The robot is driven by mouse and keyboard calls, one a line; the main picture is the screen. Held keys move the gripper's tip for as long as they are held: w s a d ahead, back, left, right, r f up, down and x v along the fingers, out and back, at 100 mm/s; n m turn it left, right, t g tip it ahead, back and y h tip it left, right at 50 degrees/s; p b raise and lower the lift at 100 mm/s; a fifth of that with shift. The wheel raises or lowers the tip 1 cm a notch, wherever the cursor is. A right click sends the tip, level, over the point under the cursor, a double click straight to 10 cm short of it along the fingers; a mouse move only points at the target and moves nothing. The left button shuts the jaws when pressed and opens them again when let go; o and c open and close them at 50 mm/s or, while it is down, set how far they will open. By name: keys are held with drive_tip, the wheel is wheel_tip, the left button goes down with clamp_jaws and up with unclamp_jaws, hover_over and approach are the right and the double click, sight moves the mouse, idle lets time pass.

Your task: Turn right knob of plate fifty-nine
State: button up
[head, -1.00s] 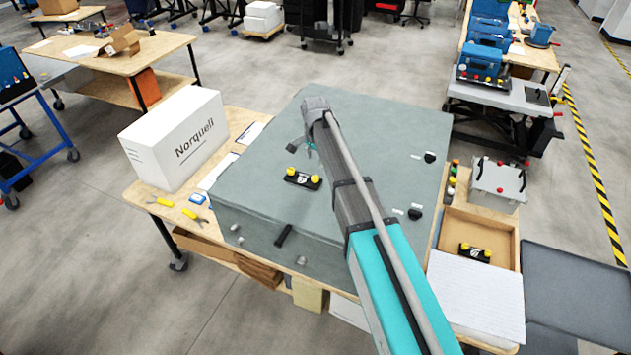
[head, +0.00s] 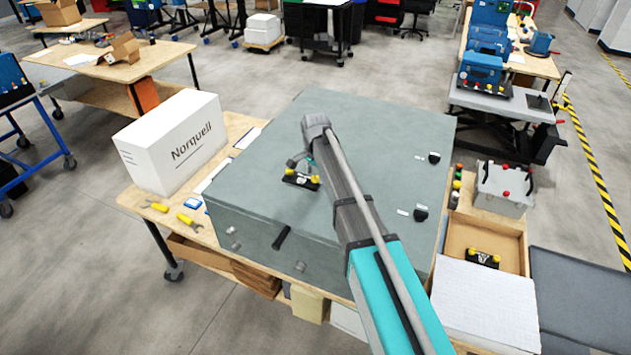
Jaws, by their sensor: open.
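A small black plate (head: 301,181) with two yellow knobs lies on the top of the large grey-green cabinet. Its left knob (head: 289,173) and right knob (head: 316,180) both show. Its number is too small to read. A second black plate (head: 482,259) with yellow knobs lies in the wooden tray at the right. My gripper (head: 303,163) is open, just above and behind the first plate in the picture. My arm's end hides part of it, and I cannot tell whether it touches a knob.
The grey-green cabinet (head: 270,215) stands on a wooden workbench, with black knobs (head: 420,214) on its right side of the top. A white Norquell box (head: 172,142) and yellow-handled pliers (head: 188,222) are at the left. The wooden tray (head: 508,240) is at the right.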

drive_tip(key=shift+f, duration=0.45)
drive_tip(key=shift+c, duration=0.3)
clamp_jaws()
